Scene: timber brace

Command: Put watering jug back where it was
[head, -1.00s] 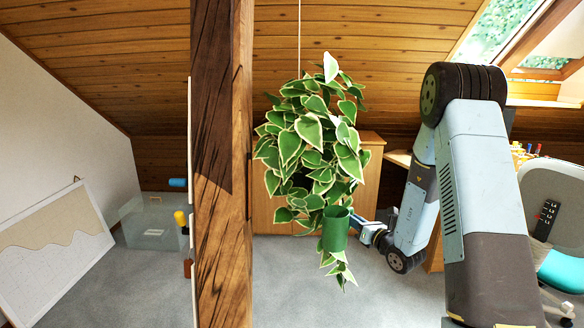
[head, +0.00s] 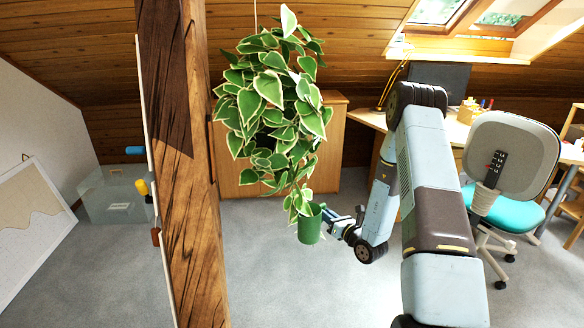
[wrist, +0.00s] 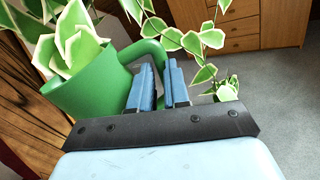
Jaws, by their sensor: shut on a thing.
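The green watering jug (head: 310,226) is held in the air just below the hanging plant (head: 270,110). My gripper (head: 338,226) is at the jug's right side. In the wrist view, my gripper (wrist: 159,88) is shut on the handle of the jug (wrist: 92,85), with the blue fingers either side of it. The jug looks roughly upright in the head view. Variegated leaves hang over and in front of its mouth, so its inside is partly hidden.
A timber post (head: 180,170) stands left of the plant. A wooden cabinet (head: 325,150) is behind. A desk (head: 455,128) and office chair (head: 510,160) stand at right. A clear box (head: 115,195) and leaning board (head: 32,220) are at left. Grey carpet (head: 290,290) is open in front.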

